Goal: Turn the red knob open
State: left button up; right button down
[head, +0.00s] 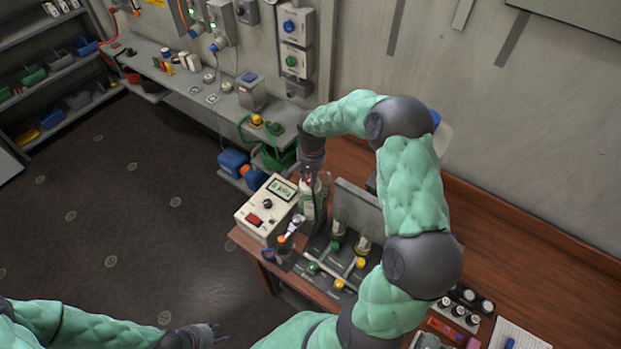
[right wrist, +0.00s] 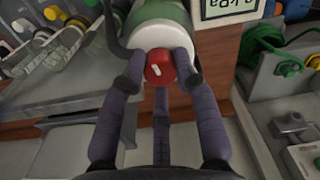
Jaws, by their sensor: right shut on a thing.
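The red knob (right wrist: 160,67) with a white pointer mark sits on the end of a white and green cylinder (right wrist: 165,25) in the right wrist view. My right gripper (right wrist: 160,72) is shut on the knob, its fingers around the sides. In the head view my right gripper (head: 311,170) points down at the top of the cylinder (head: 312,200), beside the white meter box; the knob is mostly hidden there. My left gripper (head: 216,333) is low at the bottom edge, empty, away from the table, with its fingers apart.
The white meter box (head: 266,208) with a display stands just left of the cylinder. Valves with green and yellow knobs (head: 340,284) are in front of it. Small bottles (head: 460,308) stand at the table's right. A bench (head: 205,85) lines the wall. Open floor lies left.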

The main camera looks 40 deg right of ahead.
jog(key=n, duration=0.1)
jog(key=n+b, duration=0.1)
jog(key=n, duration=0.1)
jog(key=shift+s+a+f+n+b, duration=0.1)
jog(key=shift+f+n+b, duration=0.15)
jog(key=shift+n+b, duration=0.05)
jog(key=n+b, duration=0.1)
jog(key=n, duration=0.2)
jog(key=shift+n, duration=0.3)
jog(key=n+b, duration=0.1)
jog(key=n, duration=0.3)
jog(key=shift+n, duration=2.2)
jog(key=c, duration=0.9)
grip_release()
jog(key=shift+r, duration=0.1)
jog(key=shift+c, duration=0.2)
jog(key=shift+r, duration=0.1)
